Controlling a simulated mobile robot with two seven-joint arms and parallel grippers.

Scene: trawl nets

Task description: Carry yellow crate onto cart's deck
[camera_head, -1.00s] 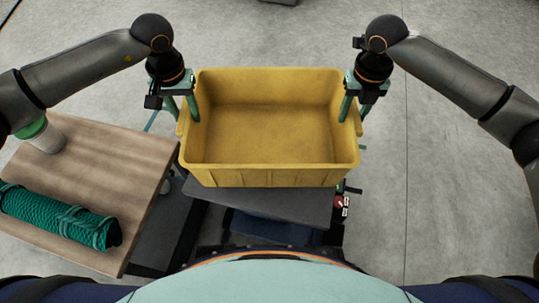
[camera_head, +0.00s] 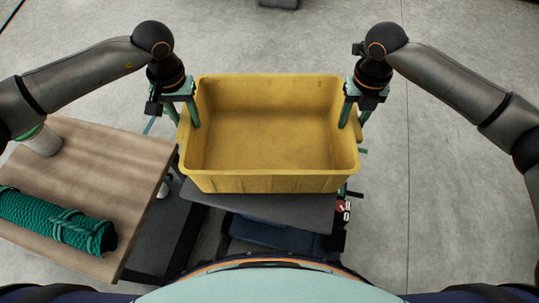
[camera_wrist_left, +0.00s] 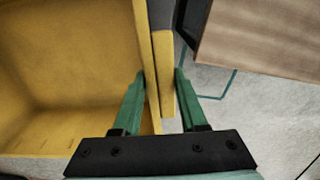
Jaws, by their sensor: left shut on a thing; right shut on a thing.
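The empty yellow crate (camera_head: 270,184) is in the middle of the head view, held level between my two grippers. My left gripper (camera_head: 188,112) is shut on the crate's left wall; the left wrist view shows its green fingers (camera_wrist_left: 160,85) on either side of the crate's rim (camera_wrist_left: 163,75). My right gripper (camera_head: 354,112) is shut on the crate's right wall. A dark grey flat deck (camera_head: 262,208) shows below the crate's near side. The crate hides most of it, and I cannot tell whether they touch.
A wooden table (camera_head: 100,165) stands at the left, close to the crate's left side. It carries a rolled green net (camera_head: 55,222) and a white and green cylindrical thing (camera_head: 43,140). Concrete floor (camera_head: 450,210) is clear at the right.

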